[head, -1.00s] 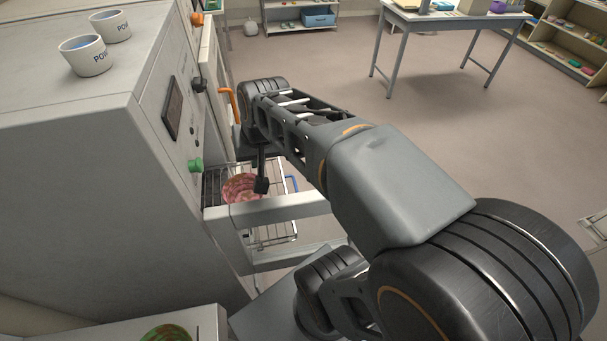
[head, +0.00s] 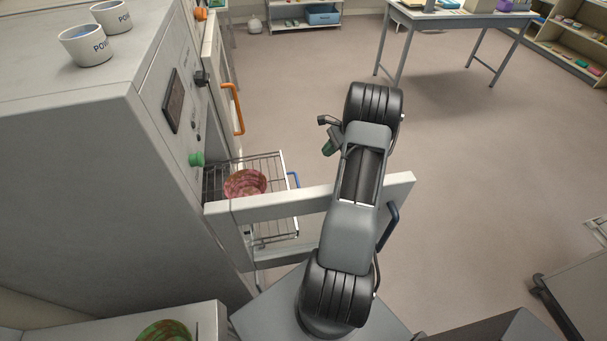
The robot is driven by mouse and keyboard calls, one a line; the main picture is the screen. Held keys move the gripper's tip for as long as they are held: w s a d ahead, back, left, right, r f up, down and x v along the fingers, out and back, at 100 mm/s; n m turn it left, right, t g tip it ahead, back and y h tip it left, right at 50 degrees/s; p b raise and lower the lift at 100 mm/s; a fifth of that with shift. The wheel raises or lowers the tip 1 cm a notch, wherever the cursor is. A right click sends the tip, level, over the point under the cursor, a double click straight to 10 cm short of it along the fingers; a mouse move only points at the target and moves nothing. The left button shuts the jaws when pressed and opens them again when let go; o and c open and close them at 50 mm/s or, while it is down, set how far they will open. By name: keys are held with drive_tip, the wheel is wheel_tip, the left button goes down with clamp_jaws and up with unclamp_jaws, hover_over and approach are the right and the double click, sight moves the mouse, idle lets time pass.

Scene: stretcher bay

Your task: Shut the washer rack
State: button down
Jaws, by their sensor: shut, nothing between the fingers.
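A pink and red patterned bowl (head: 245,184) sits in the rack. My gripper (head: 326,121), small and partly hidden by my arm, is shut and empty. In the picture it is right of and above the rack's handle, apart from it.
Two white pots (head: 86,45) stand on the washer. A table (head: 450,18) stands at the back.

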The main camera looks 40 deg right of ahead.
drive_tip(key=b+x, duration=0.3)
drive_tip(key=x, duration=1)
drive_tip(key=shift+w+a+m+b, duration=0.2)
drive_tip(key=shift+a+m+b, duration=0.15)
drive_tip(key=shift+m, duration=0.05)
drive_tip(key=shift+f, duration=0.1)
